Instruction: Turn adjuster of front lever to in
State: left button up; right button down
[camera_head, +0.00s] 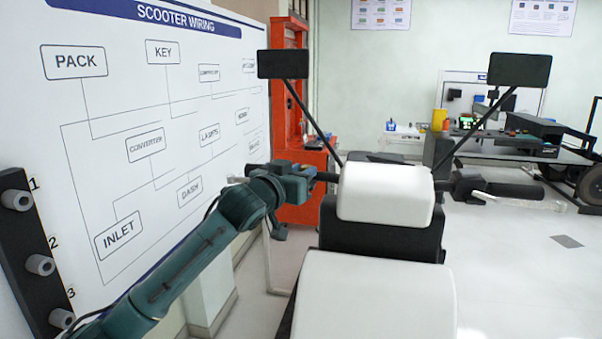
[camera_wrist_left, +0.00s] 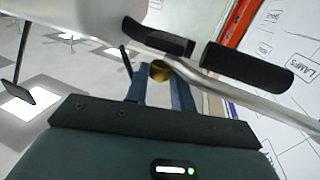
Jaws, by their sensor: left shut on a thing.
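The adjuster is a small brass-coloured round knob (camera_wrist_left: 160,71) at the inner end of a silver lever (camera_wrist_left: 215,88) in the left wrist view. My left gripper (camera_wrist_left: 160,84) has its two blue fingers shut on the adjuster, one on each side. In the head view my left gripper (camera_head: 307,174) is at the left handlebar, beside the white front housing (camera_head: 385,194). The adjuster is hidden there behind the gripper. Any mark for in or out is too small to read. My right gripper is in neither view.
A black handlebar grip (camera_wrist_left: 247,66) lies close beside the lever. Two mirrors, left (camera_head: 283,64) and right (camera_head: 519,70), rise on thin stalks. A wiring board (camera_head: 100,130) stands close on the left. The opposite lever (camera_head: 515,202) sticks out to the right.

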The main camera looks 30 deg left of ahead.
pick_arm(q)
jog(key=o, duration=1)
jog(key=s+b, duration=0.4)
jog(key=s, duration=0.9)
jog(key=shift+s+a, duration=0.1)
jog(key=shift+a, duration=0.05)
